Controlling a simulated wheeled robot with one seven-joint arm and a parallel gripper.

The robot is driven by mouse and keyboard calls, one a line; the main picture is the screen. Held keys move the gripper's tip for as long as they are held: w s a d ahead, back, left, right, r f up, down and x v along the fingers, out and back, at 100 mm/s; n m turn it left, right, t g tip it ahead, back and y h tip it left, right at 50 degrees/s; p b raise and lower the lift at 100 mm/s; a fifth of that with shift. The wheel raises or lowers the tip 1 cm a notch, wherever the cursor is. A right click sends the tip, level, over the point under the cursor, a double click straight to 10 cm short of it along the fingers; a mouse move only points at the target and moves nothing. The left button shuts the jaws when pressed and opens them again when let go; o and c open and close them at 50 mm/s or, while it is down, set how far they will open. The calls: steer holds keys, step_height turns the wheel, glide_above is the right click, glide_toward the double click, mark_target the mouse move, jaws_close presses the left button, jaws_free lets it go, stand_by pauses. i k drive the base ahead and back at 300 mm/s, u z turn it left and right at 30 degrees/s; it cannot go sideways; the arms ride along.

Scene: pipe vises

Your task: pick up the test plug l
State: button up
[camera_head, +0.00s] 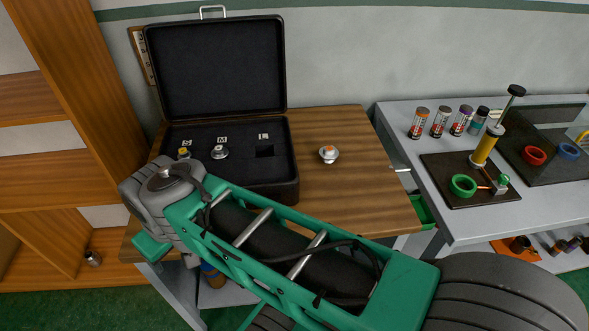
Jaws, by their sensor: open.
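In the case, a plug with a yellow top (184,153) sits by the S label, partly hidden by my arm, and a silver plug (219,152) sits by the M label. My green arm crosses the foreground in front of the case and table. My gripper does not show in this view.
The case lid (215,65) stands open against the wall. Wooden shelves (60,130) stand at left.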

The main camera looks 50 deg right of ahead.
mark_target(328, 153)
steer(key=z, duration=1.1)
steer(key=k, duration=0.65)
steer(key=z, duration=0.45)
steer(key=i, duration=0.95)
